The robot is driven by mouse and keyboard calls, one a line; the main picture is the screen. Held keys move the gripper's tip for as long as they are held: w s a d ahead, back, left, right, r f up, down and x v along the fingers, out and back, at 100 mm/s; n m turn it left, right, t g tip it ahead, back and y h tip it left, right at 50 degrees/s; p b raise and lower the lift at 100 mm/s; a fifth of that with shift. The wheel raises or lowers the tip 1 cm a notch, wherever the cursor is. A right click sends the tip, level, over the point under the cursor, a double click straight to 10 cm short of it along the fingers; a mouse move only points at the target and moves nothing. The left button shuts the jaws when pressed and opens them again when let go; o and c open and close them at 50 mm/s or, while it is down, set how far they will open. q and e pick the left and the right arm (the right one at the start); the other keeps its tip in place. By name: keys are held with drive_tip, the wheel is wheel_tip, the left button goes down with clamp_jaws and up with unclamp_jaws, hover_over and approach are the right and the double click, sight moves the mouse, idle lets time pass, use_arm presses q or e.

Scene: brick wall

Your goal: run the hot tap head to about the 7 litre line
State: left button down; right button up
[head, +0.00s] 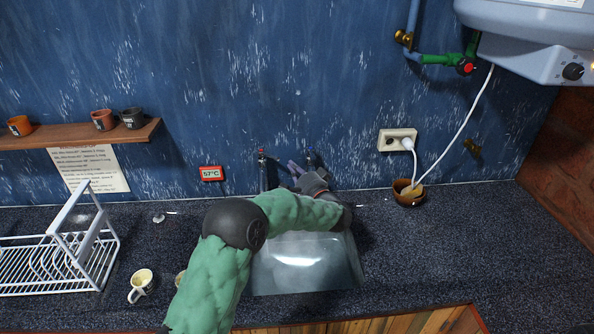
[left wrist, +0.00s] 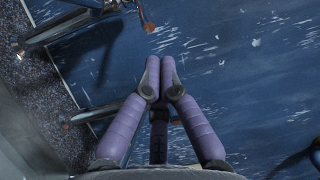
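The tap (head: 263,172) stands at the wall behind the sink, with a small red mark near its top. The steel sink (head: 305,262) shows a bright sheen; my left arm crosses above its back edge. I cannot read any litre line or tell whether water is running. My left gripper (head: 296,168) is beside the tap, to its right, near the wall. In the left wrist view the purple fingers (left wrist: 160,62) are together at their tips, with nothing visible between them. Dark metal tap parts (left wrist: 75,28) lie to their left, apart from the tips. My right gripper is out of view.
A red display (head: 210,173) on the wall reads 57°C. A white dish rack (head: 60,258) and a mug (head: 141,283) stand left. A brown bowl (head: 408,194) sits below a socket (head: 397,139) at right. A water heater (head: 540,45) hangs upper right. The right counter is clear.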

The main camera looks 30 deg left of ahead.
use_arm(q)
drive_tip(key=b+x, duration=0.1)
drive_tip(key=x, duration=0.6)
drive_tip(key=shift+b, duration=0.3)
drive_tip(key=shift+s, duration=0.1)
drive_tip(key=s+a+m+t+h+p, duration=0.3)
drive_tip(key=s+m+t+h+p, duration=0.1)
drive_tip(key=s+t+h, duration=0.1)
drive_tip(key=shift+s, duration=0.45)
idle(0.9)
drive_tip(key=shift+s+f, duration=0.1)
drive_tip(key=shift+f, duration=0.05)
